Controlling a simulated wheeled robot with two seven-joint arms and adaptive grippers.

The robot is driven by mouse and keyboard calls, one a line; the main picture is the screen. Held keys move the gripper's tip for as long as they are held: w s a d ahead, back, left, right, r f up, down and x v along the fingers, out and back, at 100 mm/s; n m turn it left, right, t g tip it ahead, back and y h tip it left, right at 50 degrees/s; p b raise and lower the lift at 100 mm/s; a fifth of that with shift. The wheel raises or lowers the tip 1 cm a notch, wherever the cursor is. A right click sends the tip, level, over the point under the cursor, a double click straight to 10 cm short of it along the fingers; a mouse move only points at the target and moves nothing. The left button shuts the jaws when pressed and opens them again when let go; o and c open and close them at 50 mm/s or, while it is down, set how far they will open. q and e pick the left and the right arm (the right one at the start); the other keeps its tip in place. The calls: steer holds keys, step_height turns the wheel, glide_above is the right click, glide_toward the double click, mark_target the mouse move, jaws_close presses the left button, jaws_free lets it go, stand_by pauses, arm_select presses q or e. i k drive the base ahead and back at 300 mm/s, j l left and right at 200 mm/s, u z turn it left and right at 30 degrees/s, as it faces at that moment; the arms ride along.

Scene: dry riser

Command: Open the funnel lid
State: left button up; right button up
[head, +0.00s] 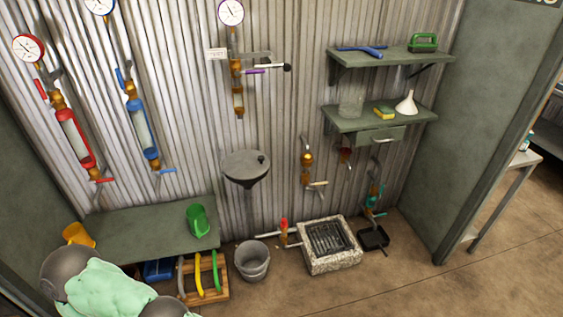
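A dark grey funnel (248,182) is fixed to the corrugated wall near the middle of the head view, with a pipe running down below it. A round grey lid (243,165) with a small dark knob at its right side lies flat over its mouth and looks closed. A separate small white funnel (406,103) stands on the lower wall shelf at right. Neither of my grippers is in view; only what looks like part of my arm shows at the lower left.
A green bench (150,236) holds a green jug (197,220) and an orange cup (77,235). A metal bucket (252,262) and a stone drain box (340,259) stand on the floor. A valve pipe (237,72) hangs above the funnel. The floor in front is clear.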

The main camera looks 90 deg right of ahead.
mark_target(245, 164)
steer(key=z, duration=2.7)
